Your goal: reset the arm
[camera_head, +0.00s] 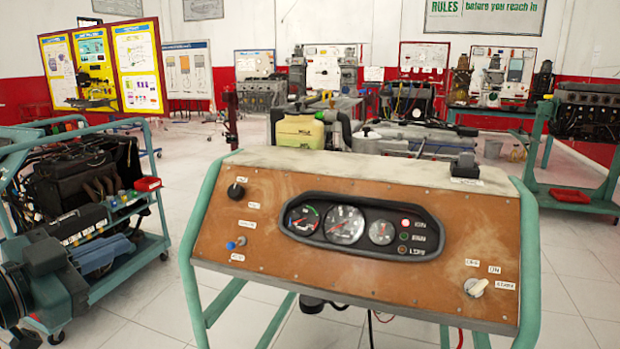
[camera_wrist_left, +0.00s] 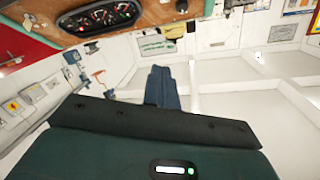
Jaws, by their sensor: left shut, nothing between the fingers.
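My left gripper (camera_head: 122,243) is at the lower left of the head view, its blue-grey fingers pointing right. It is in front of the dark engine on the left trainer and left of the control panel, apart from the panel. In the left wrist view the two fingers (camera_wrist_left: 162,72) are together, shut and empty, beyond the dark gripper body. My right gripper is in neither view.
An engine trainer's brown control panel (camera_head: 360,220) with gauges, knobs and a key switch stands ahead on a teal frame. A dark engine (camera_head: 85,170) on a teal cart is at left. Another trainer (camera_head: 590,115) stands at right. Tiled floor (camera_head: 150,300) shows between the left cart and the panel.

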